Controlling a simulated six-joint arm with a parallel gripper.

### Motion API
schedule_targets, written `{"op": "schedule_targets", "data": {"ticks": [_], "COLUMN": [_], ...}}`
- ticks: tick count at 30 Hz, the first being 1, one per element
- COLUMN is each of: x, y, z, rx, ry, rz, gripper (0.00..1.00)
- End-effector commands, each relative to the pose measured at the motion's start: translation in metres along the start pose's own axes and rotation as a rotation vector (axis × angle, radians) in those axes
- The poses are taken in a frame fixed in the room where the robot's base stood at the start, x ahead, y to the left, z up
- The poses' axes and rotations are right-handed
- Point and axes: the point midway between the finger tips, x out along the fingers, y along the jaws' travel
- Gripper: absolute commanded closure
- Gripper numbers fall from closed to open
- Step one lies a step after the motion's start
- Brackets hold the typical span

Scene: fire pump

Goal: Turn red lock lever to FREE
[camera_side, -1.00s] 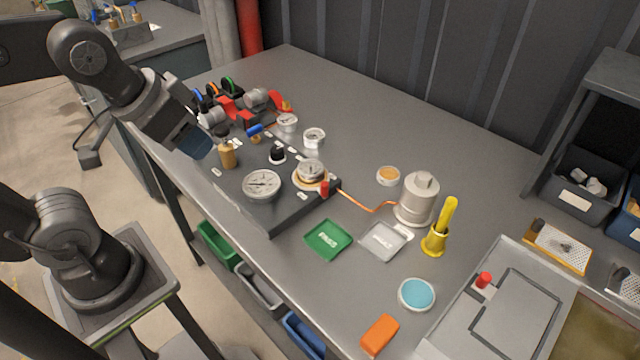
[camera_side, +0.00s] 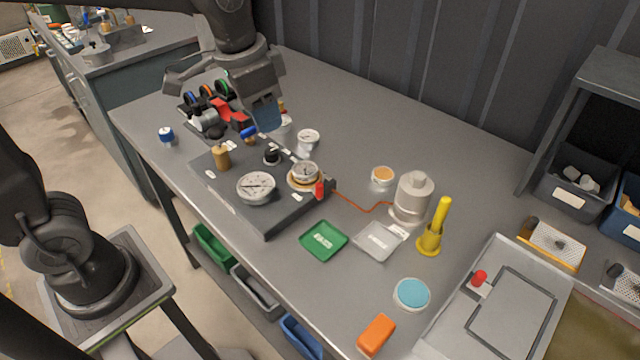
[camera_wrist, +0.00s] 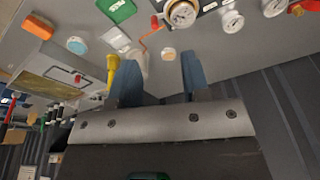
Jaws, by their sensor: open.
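A small upright red piece (camera_side: 320,190), which may be the lock lever, stands at the right corner of the dark panel (camera_side: 285,212). It also shows near the top of the wrist view (camera_wrist: 155,22). Its FREE marking cannot be read. My gripper (camera_side: 267,114) is above the back edge of the panel, behind and left of the red piece and apart from it. In the wrist view its two blue fingers (camera_wrist: 162,80) are spread, with nothing between them.
Gauges (camera_side: 256,188) and a brass knob (camera_side: 221,157) rise from the panel. Red valve parts (camera_side: 228,110) sit behind it. A grey cylinder (camera_side: 412,197), a yellow holder (camera_side: 430,240) and a green tray (camera_side: 323,241) stand to the right. The back right tabletop is clear.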

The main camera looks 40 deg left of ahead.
Motion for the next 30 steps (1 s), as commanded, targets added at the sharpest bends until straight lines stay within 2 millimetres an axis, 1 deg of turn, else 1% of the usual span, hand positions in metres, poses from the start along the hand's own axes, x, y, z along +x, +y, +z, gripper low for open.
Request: {"op": "schedule_targets", "data": {"ticks": [1,3,6,9,12,17,20,30], "x": [0.011,0.023,0.041,0.056,0.064,0.074,0.087,0.154], "y": [0.002,0.004,0.008,0.012,0.014,0.015,0.016,0.019], "z": [-0.016,-0.035,-0.056,-0.07,-0.077,-0.078,-0.075,-0.061], "rx": [0.04,0.094,0.159,0.204,0.231,0.241,0.24,0.238], "ry": [-0.04,-0.082,-0.133,-0.169,-0.188,-0.197,-0.199,-0.199], "rz": [0.013,0.027,0.046,0.06,0.068,0.071,0.072,0.072], "gripper": [0.57,0.57,0.57,0.57,0.57,0.57,0.57,0.57]}}
